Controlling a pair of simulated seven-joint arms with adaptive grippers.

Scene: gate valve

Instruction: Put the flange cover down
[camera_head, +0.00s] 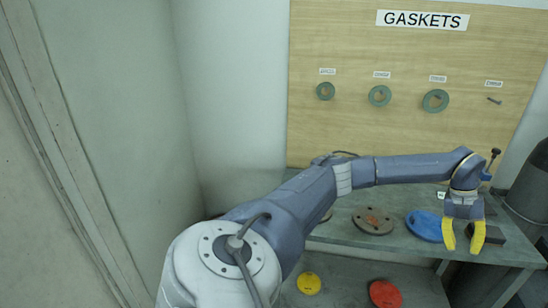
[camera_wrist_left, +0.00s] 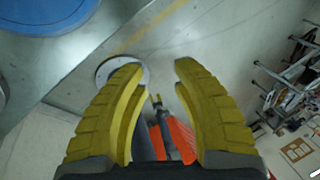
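My left gripper (camera_head: 463,244) hangs fingers-down near the front right of the bench shelf (camera_head: 335,232), its two yellow fingers apart with nothing between them. The left wrist view also shows the open fingers (camera_wrist_left: 158,75). A blue round disc (camera_head: 424,226), possibly a flange cover, lies flat on the shelf just left of the gripper; it shows too in the left wrist view (camera_wrist_left: 45,14). A brown-grey disc with reddish marks (camera_head: 374,221) lies further left. I cannot tell which disc the task means. My right gripper is not in view.
A yellow disc (camera_head: 309,283) and a red disc (camera_head: 385,294) lie on the lower shelf. A dark block (camera_head: 487,238) sits behind the gripper. A board (camera_head: 420,60) labelled GASKETS holds several green rings. A dark cylinder (camera_head: 530,190) stands at right.

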